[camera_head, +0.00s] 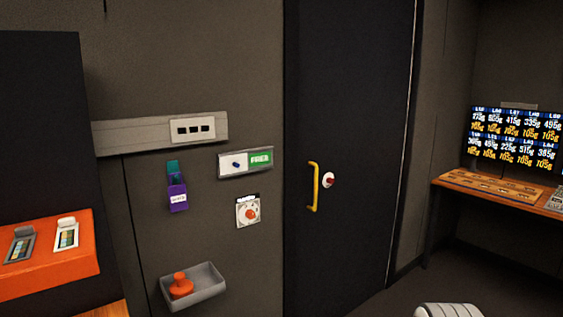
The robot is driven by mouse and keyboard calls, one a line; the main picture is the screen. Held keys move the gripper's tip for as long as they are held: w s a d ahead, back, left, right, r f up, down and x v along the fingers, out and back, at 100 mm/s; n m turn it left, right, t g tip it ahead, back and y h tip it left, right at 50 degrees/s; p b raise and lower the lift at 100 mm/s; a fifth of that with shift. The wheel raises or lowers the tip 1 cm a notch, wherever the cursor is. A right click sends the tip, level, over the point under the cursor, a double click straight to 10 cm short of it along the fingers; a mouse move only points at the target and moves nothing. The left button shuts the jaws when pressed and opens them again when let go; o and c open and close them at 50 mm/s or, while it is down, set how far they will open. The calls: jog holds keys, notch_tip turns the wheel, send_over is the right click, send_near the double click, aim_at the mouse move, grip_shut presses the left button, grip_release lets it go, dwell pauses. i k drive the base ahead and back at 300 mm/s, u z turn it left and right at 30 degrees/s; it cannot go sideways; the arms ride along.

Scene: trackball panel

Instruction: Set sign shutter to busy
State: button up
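The sign shutter (246,163) is a pale, flat plate on the wall, left of the dark door. No busy field is visible. My gripper is not in view, and nothing touches the shutter.
Below the shutter are a dial with a red knob (250,214), a purple holder (178,194) and a grey tray (208,286) with an orange object (180,285). The door (345,120) has a yellow handle (314,187). An orange console (48,262) stands left.

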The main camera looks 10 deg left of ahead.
aim_at(235, 163)
jog(key=z, duration=0.2)
jog(key=i, duration=1.5)
jog(key=u, duration=0.55)
